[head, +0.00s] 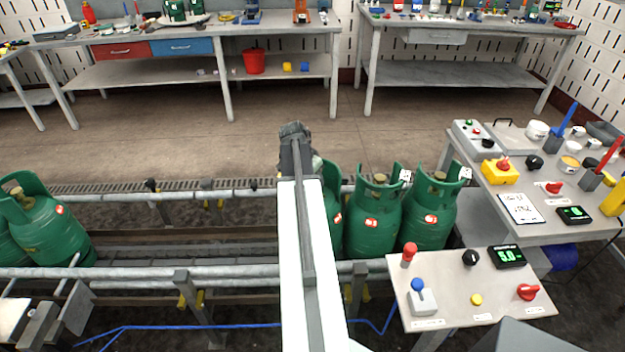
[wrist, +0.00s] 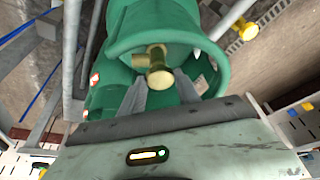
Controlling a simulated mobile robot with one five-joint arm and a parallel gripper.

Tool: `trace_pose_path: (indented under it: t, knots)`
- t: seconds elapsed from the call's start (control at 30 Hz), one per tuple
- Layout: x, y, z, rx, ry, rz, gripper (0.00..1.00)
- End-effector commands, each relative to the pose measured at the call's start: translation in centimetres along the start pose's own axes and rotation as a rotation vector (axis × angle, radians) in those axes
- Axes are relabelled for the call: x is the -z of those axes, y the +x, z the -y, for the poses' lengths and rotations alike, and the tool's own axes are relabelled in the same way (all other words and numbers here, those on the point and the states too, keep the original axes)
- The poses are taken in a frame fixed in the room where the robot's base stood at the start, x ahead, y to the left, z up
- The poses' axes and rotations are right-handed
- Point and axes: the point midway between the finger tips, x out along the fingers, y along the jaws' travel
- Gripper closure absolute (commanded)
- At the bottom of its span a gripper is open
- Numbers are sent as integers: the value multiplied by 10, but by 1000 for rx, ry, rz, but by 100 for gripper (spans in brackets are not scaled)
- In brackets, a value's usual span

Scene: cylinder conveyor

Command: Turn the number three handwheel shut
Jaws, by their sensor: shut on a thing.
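Green gas cylinders stand in a row on the conveyor. One cylinder (head: 331,200) is partly hidden behind my arm; two more, a middle one (head: 373,222) and a right one (head: 432,215), stand beside it with brass valves showing. My gripper (head: 297,140) is at the left end of this group. In the wrist view, my gripper (wrist: 160,80) has one finger on each side of a brass handwheel (wrist: 157,57), inside the open collar of a green cylinder (wrist: 240,62), and is shut on it. No cylinder number is readable, and the handwheel's turn position cannot be told.
Conveyor rails (head: 130,272) run left to right. More green cylinders (head: 48,232) stand at the left. A control panel (head: 470,290) with knobs and a display is at the front right, with a cluttered table (head: 545,228) behind it. Workbenches (head: 190,45) line the back wall.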

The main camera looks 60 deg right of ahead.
Motion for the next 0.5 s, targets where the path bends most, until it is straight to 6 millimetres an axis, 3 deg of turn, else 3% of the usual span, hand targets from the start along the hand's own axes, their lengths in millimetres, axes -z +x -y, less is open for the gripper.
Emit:
trace_pose_path:
  t: [0.33, 0.37, 0.43, 0.5]
  knots:
    - [2, 1, -3, -8, 5, -3, 100]
    - [2, 1, -3, -8, 4, -3, 59]
    - [2, 1, -3, -8, 4, -3, 40]
    - [1, 1, -2, -7, 3, -2, 40]
